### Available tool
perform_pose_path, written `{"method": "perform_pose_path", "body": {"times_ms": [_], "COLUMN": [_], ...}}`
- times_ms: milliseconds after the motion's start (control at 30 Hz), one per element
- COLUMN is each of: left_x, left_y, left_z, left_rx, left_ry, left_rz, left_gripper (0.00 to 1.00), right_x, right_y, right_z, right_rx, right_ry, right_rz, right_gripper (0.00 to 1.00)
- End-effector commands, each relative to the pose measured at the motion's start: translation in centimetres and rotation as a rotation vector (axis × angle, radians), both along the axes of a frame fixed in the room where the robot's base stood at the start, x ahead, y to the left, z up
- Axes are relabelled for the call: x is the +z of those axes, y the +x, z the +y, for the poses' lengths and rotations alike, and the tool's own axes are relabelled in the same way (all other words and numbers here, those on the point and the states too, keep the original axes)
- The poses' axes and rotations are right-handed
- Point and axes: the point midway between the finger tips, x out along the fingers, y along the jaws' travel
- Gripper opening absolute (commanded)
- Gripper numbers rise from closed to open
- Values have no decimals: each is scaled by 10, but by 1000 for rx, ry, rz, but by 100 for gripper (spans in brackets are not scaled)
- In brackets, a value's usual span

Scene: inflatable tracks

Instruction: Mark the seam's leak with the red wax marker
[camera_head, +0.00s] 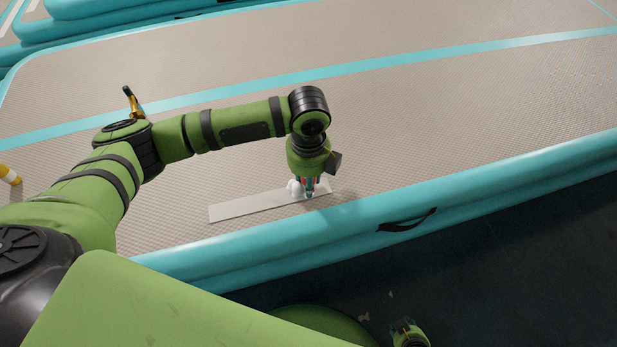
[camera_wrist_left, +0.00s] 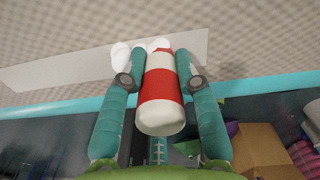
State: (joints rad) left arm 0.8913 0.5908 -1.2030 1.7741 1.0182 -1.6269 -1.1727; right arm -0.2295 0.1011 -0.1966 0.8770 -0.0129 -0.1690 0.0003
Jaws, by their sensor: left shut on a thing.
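My left gripper (camera_head: 309,193) is shut on the red wax marker (camera_wrist_left: 160,95), a white cylinder with red bands. In the left wrist view the teal fingers (camera_wrist_left: 160,82) press on it from both sides. The pale seam strip (camera_head: 245,206) lies on the grey top of the inflatable track, near its front edge; it also shows in the left wrist view (camera_wrist_left: 60,70). White foam-like blobs (camera_head: 294,187) sit at the strip beside the gripper, and also show in the left wrist view (camera_wrist_left: 120,56). Whether the marker's tip touches the strip is hidden. My right gripper (camera_head: 408,334) is small at the bottom edge; its jaws are unclear.
The track has a teal rim (camera_head: 480,185) with a dark handle (camera_head: 408,220). A yellow-and-black object (camera_head: 131,103) shows behind my left arm, and a yellow-and-white one (camera_head: 9,175) at the left edge. An open cardboard box (camera_wrist_left: 258,148) stands on the dark floor. The track's right side is clear.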

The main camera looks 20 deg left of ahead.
Motion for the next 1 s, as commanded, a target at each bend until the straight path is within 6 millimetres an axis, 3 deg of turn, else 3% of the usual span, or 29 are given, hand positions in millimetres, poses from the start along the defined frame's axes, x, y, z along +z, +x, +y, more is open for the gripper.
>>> {"method": "perform_pose_path", "body": {"times_ms": [1000], "left_x": [-2], "left_y": [-1], "left_z": [0], "left_rx": [-1], "left_ry": [1], "left_rz": [3], "left_gripper": [0], "right_x": [6], "right_y": [0], "right_z": [0], "right_rx": [-1], "right_ry": [1], "right_rz": [-1], "right_gripper": [40]}}
